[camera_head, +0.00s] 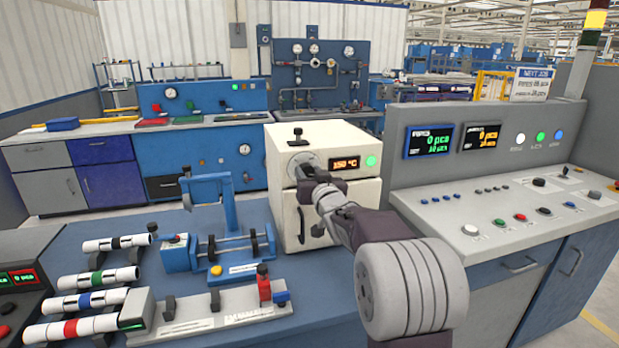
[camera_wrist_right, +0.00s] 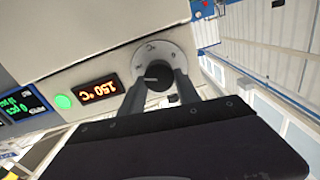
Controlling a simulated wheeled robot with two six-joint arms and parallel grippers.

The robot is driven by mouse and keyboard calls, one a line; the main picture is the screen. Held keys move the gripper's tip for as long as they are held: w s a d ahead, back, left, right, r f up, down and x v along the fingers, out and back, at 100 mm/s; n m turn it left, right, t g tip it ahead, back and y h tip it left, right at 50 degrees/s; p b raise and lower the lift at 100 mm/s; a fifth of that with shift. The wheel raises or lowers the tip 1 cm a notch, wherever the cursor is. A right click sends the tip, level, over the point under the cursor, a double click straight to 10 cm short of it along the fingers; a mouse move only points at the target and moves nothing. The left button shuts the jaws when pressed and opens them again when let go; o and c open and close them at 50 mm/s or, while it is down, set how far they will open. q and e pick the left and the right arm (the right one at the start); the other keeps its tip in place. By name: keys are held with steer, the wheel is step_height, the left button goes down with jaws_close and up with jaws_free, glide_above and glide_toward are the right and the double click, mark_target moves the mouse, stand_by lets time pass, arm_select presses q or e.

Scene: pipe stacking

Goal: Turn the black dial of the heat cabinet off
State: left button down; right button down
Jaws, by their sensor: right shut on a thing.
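The heat cabinet (camera_head: 337,213) is a cream box on the blue bench in the head view. Its display (camera_head: 345,163) reads 150 °C in orange, and a green light (camera_head: 371,161) glows beside it. The black dial (camera_wrist_right: 158,76) sits on a pale round plate (camera_wrist_right: 176,54) in the right wrist view, where the display (camera_wrist_right: 100,90) also shows. My right gripper (camera_wrist_right: 160,86) is shut on the dial, one finger on each side. In the head view my right gripper (camera_head: 308,174) reaches the cabinet's front and hides most of the dial. My left gripper is not in view.
A grey control console (camera_head: 500,210) with buttons stands right of the cabinet. A blue fixture (camera_head: 228,245) and a grey clamp rail (camera_head: 215,315) stand left of it. Several white pipes with coloured bands, including a green one (camera_head: 97,278), lie at the far left.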

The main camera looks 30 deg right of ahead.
steer(key=n+b, duration=0.2)
steer(key=n, duration=0.1)
steer(key=shift+f+n, duration=0.2)
steer(key=shift+n, duration=0.1)
steer(key=n+b, duration=0.2)
steer(key=n, duration=0.1)
steer(key=shift+a+n, duration=0.15)
steer(key=shift+n, duration=0.15)
steer(key=n+b, duration=0.3)
steer(key=n, duration=0.3)
steer(key=shift+a+f+b, duration=0.1)
steer(key=shift+b, duration=0.25)
steer(key=n+b, duration=0.2)
steer(key=n, duration=0.9)
steer(key=n+b, duration=0.2)
steer(key=n, duration=0.8)
steer(key=n+b, duration=0.3)
steer(key=n, duration=0.8)
steer(key=shift+d+f+n, duration=0.3)
steer(key=shift+d, duration=0.1)
steer(key=shift+n, duration=0.3)
